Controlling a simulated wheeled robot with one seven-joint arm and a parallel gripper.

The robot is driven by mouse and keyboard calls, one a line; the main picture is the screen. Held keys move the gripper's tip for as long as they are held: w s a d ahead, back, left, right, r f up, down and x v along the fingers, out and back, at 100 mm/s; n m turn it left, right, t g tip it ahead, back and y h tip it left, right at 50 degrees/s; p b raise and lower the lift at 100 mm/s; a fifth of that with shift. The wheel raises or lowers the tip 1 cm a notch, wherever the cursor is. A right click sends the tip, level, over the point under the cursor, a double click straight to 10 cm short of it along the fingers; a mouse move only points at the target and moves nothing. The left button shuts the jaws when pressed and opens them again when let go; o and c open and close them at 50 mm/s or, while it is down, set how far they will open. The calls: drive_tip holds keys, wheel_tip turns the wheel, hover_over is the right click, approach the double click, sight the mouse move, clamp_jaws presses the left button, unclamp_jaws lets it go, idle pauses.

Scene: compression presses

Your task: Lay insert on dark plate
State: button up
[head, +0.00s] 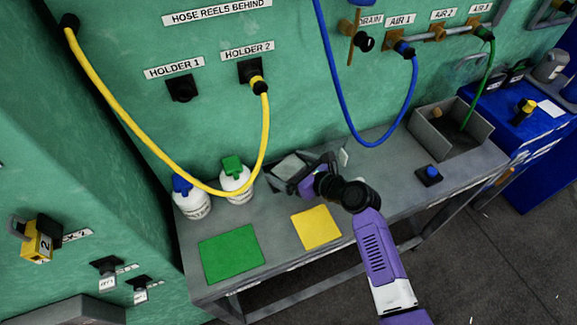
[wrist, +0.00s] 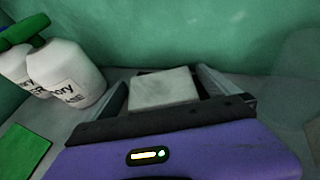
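A light grey square piece (wrist: 163,90), seemingly the insert, lies flat between the two fingers of my gripper (wrist: 161,74) in the wrist view. The fingers are wide apart and their tips come close to its sides; I cannot tell whether they press on it. In the head view the pale piece (head: 289,167) is at the back of the grey bench, by the wall, with my gripper (head: 297,170) over it from the right. A dark edge (wrist: 150,72) shows just behind the piece in the wrist view. It may be the dark plate, mostly hidden.
White bottles with a blue cap (head: 191,202) and a green cap (head: 235,180) stand left of my gripper. A green mat (head: 231,254) and a yellow mat (head: 317,227) lie in front on the bench (head: 275,262).

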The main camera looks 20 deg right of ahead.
drive_tip(key=shift+r, duration=0.1)
drive_tip(key=v, duration=1.2)
drive_tip(key=shift+d, duration=0.1)
drive_tip(key=shift+w+d+r+n, duration=0.15)
drive_tip(key=shift+d+n, duration=0.15)
drive_tip(key=shift+n, duration=0.4)
drive_tip(key=s+d+r+n+t+h, duration=0.3)
drive_tip(key=s+d+r+n+h, duration=0.25)
drive_tip(key=n, duration=0.65)
drive_tip(key=s+a+r+n, duration=0.1)
drive_tip(key=s+a+n, duration=0.2)
drive_tip(key=s+n, duration=0.3)
drive_tip(key=s+a+r+n, duration=0.2)
drive_tip(key=s+a+n, duration=0.2)
drive_tip(key=s, duration=0.8)
drive_tip(key=s+a+r+n, duration=0.1)
drive_tip(key=s+a+n, duration=0.2)
drive_tip(key=s+n, duration=0.5)
drive_tip(key=shift+s+a+r+g, duration=0.2)
drive_tip(key=shift+s+g, duration=0.1)
drive_tip(key=shift+s, duration=0.85)
